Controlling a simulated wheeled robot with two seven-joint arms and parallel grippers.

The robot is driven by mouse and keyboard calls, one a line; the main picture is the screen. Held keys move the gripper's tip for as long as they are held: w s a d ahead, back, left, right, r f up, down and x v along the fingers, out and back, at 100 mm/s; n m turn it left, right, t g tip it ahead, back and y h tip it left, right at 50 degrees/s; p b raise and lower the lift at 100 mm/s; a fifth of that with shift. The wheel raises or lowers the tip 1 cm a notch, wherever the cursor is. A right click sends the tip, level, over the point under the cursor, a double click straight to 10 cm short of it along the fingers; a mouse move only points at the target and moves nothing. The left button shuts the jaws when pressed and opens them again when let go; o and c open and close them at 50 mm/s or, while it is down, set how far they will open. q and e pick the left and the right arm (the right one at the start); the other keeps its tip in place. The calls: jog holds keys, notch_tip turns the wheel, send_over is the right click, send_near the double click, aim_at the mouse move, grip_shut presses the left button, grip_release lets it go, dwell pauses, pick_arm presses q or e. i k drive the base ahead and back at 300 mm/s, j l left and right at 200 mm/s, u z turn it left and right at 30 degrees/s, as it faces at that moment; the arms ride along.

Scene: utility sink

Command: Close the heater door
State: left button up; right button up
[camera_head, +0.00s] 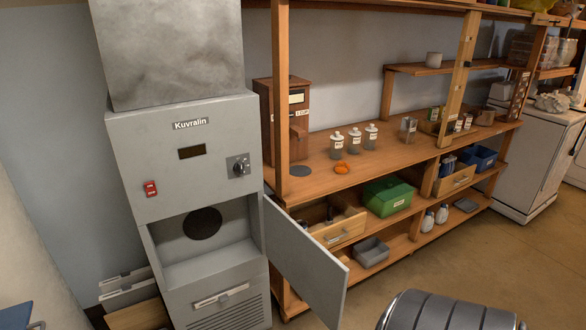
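The heater is a tall grey cabinet labelled "Kuvralin" (191,155), at the left of the head view. Its door (305,262) is hinged on the right side of the lower opening and stands wide open, swung out toward the front right. The opening (205,240) is exposed and shows a dark round hole in its back wall. A red switch (150,188) and a dark knob (239,166) sit on the front above it. Neither of my grippers is in view.
A wooden shelf unit (330,182) with jars, a green box (387,197) and drawers stands right of the heater, close behind the open door. A grey ribbed rounded object (450,312) is at the bottom right. Open floor (480,255) lies at the right.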

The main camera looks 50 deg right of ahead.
aim_at(320, 278)
jog(key=l+u, duration=0.1)
jog(key=l, duration=1.85)
jog(key=l+u, duration=0.15)
jog(key=l, duration=1.8)
